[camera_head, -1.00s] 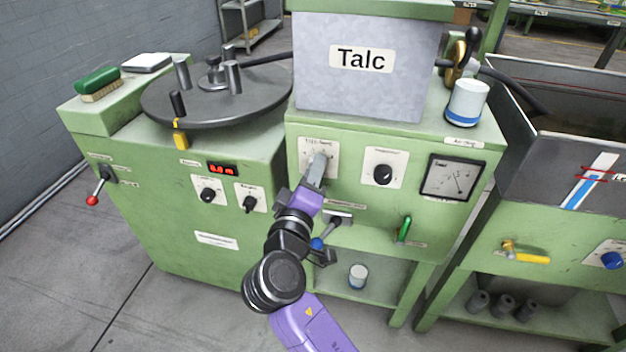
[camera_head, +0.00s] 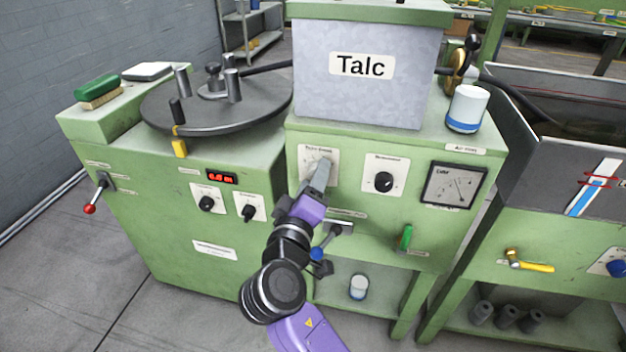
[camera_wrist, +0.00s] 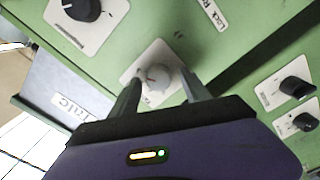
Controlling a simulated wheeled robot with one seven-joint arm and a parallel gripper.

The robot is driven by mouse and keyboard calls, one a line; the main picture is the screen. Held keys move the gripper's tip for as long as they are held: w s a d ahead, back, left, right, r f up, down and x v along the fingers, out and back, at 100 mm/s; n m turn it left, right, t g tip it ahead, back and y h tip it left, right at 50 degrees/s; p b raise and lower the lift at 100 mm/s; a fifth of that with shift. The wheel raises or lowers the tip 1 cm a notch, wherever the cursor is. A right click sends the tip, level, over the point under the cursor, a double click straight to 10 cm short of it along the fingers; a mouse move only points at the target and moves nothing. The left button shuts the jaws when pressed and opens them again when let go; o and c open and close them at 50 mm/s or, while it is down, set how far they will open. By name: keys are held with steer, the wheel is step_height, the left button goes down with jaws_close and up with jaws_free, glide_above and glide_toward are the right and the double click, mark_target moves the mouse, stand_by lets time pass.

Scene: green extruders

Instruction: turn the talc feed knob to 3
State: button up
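The talc feed knob is a pale round knob (camera_wrist: 158,77) on a white dial plate (camera_wrist: 143,69), seen in the wrist view. In the head view its plate (camera_head: 309,156) sits on the green panel under the Talc hopper (camera_head: 350,100), and my fingers cover most of the knob. My gripper (camera_head: 321,174) is at this plate. In the wrist view, the two fingers of my gripper (camera_wrist: 160,84) are apart, one on each side of the knob, with a small gap visible. The knob's pointer and the dial numbers are too small to read.
A black knob (camera_head: 383,181) and a gauge (camera_head: 453,186) are to the right on the same panel. A blue-tipped lever (camera_head: 317,254) is just below my gripper, close to my wrist. A green handle (camera_head: 406,238) is lower right. A white cup (camera_head: 467,108) stands on top.

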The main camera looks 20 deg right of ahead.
steer(key=p+v, duration=0.1)
steer(key=v, duration=0.6)
steer(key=shift+s+a, duration=0.25)
steer(key=shift+s, duration=0.05)
steer(key=shift+a+r, duration=0.1)
stand_by(0.3)
